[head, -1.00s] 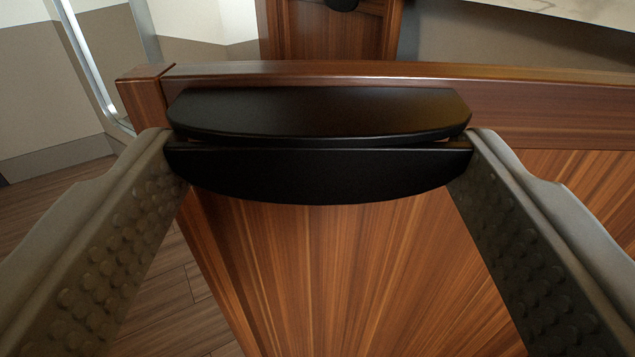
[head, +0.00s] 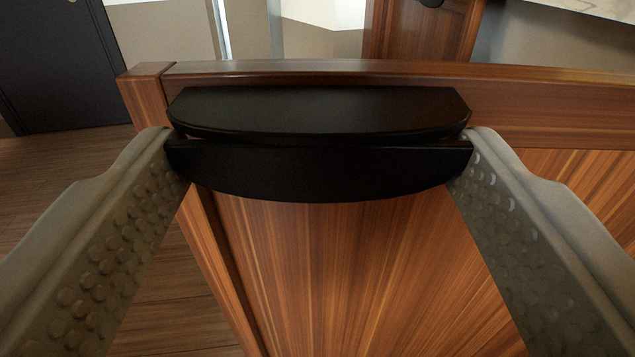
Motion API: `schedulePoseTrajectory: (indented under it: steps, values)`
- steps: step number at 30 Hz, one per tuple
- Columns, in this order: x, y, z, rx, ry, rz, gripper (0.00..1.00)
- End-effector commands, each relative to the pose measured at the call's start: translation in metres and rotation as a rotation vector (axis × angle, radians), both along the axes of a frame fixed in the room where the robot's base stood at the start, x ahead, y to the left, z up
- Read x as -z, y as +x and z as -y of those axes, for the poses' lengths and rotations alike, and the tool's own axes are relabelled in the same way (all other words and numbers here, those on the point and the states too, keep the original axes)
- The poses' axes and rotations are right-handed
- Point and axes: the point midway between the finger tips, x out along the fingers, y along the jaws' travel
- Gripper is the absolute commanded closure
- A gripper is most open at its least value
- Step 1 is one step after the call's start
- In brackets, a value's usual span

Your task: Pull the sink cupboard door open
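The sink cupboard door (head: 370,270) is brown striped wood with a raised frame along its top and left edges. It stands swung out from the cupboard, with floor visible past its left edge. A black cup-shaped handle (head: 318,170) sits near its top left corner. My gripper (head: 318,158) has one grey, studded finger at each end of the handle, and both fingertips touch it. The fingers are shut on the handle across its width. The door's hinge side is out of view.
Behind the door is another wooden front (head: 418,32) with a dark knob or handle. A pale worktop edge (head: 590,8) shows at the top right. A dark door (head: 58,65) stands at the far left. The wooden floor (head: 75,185) on the left is clear.

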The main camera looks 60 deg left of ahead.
Motion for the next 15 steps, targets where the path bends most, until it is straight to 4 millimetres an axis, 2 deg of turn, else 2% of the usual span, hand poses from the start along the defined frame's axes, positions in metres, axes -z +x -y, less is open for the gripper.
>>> schedulePoseTrajectory:
  steps: [11, 12, 13, 15]
  values:
    - [-0.0026, 0.0006, 0.0008, -0.001, 0.002, 0.005, 0.69]
    - [-0.0026, 0.0007, 0.0008, -0.001, 0.002, 0.005, 0.22]
    - [-0.0026, 0.0006, 0.0008, -0.001, 0.002, 0.005, 0.16]
    - [-0.0022, 0.0005, 0.0007, -0.001, 0.002, 0.003, 0.16]
